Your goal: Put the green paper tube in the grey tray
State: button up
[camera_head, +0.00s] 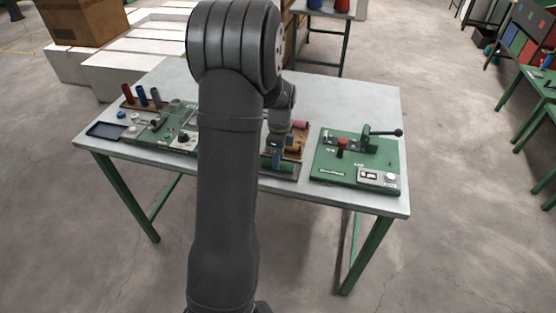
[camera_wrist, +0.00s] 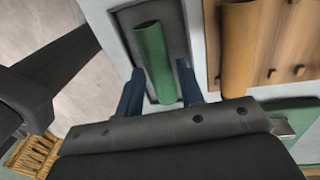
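The green paper tube (camera_wrist: 152,58) lies lengthwise within the outline of the grey tray (camera_wrist: 128,17) in the wrist view. It looks to rest on the tray floor, though its lower end is partly hidden by my gripper. In the head view the green tube (camera_head: 286,167) and the grey tray (camera_head: 285,176) are small, at the table's front edge. My gripper (camera_wrist: 159,88) has its two blue fingers apart, one on each side of the tube, with narrow gaps showing. In the head view my arm hides part of this area.
A wooden board (camera_wrist: 283,50) with pegs and an orange tube (camera_wrist: 239,45) lies close to the right of the tray. A green lever device (camera_head: 357,160) stands right on the table. A dark tray (camera_head: 92,132) and a rack with upright tubes (camera_head: 141,97) are at left.

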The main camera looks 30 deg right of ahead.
notch_tip(320, 180, up, 11)
jog(key=d, duration=0.1)
jog(key=shift+w, duration=0.45)
jog(key=f, duration=0.8)
jog(key=s+a+f, duration=0.1)
jog(key=f, duration=0.3)
jog(key=shift+r, duration=1.75)
